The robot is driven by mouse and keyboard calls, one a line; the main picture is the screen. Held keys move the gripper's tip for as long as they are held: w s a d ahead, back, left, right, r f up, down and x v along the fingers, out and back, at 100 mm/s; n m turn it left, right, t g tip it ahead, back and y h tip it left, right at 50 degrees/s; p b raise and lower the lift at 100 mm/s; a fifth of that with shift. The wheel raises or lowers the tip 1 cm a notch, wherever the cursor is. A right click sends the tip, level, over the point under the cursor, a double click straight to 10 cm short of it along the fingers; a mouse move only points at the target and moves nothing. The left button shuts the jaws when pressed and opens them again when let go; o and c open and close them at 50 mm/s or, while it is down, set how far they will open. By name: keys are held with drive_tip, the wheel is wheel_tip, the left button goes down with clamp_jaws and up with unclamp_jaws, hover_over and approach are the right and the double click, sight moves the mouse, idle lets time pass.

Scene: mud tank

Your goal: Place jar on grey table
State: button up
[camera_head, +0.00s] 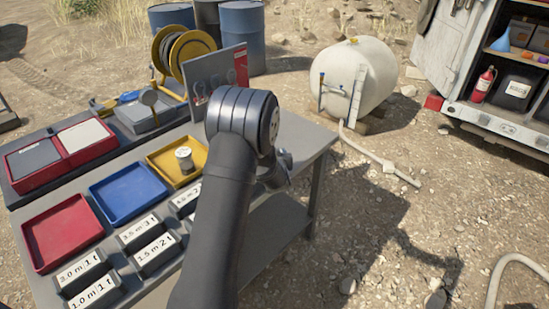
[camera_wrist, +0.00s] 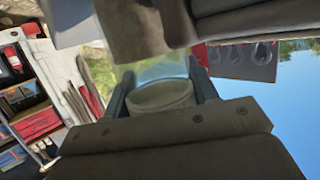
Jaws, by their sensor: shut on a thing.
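In the wrist view, my gripper (camera_wrist: 161,88) is shut on a jar (camera_wrist: 160,97). The jar is translucent with a pale round end facing the camera, and it sits between the two dark fingers. In the head view, my arm covers most of the gripper and I cannot make out the jar there. The grey table (camera_head: 309,139) runs across the left and middle of the head view. My arm reaches over its right part; how high the jar is above the table I cannot tell.
A yellow tray (camera_head: 160,149) with a small metal canister (camera_head: 184,158), a blue tray (camera_head: 113,205) and a red tray (camera_head: 47,245) lie on the table. Several labelled grey blocks (camera_head: 148,254) stand in front. An upright panel (camera_head: 208,80) stands behind. Bare tabletop shows at the right.

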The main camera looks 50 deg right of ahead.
drive_tip(key=shift+r, duration=0.6)
wheel_tip(320, 180, up, 4)
drive_tip(key=shift+f, duration=0.25)
drive_tip(key=s+r, duration=0.6)
drive_tip(key=s, duration=0.6)
drive_tip(key=w+a, duration=0.1)
drive_tip(key=w, duration=2.4)
drive_tip(key=shift+w+a+f, duration=0.65)
drive_tip(key=shift+w+f, duration=1.05)
drive_tip(key=shift+w, duration=0.15)
drive_tip(key=shift+w+a+f, duration=0.7)
drive_tip(key=shift+w+f, duration=1.05)
drive_tip(key=shift+w, duration=0.15)
drive_tip(key=shift+w+a+f, duration=0.65)
drive_tip(key=shift+w+f, duration=1.05)
drive_tip(key=shift+w, duration=0.15)
drive_tip(key=shift+f, duration=0.1)
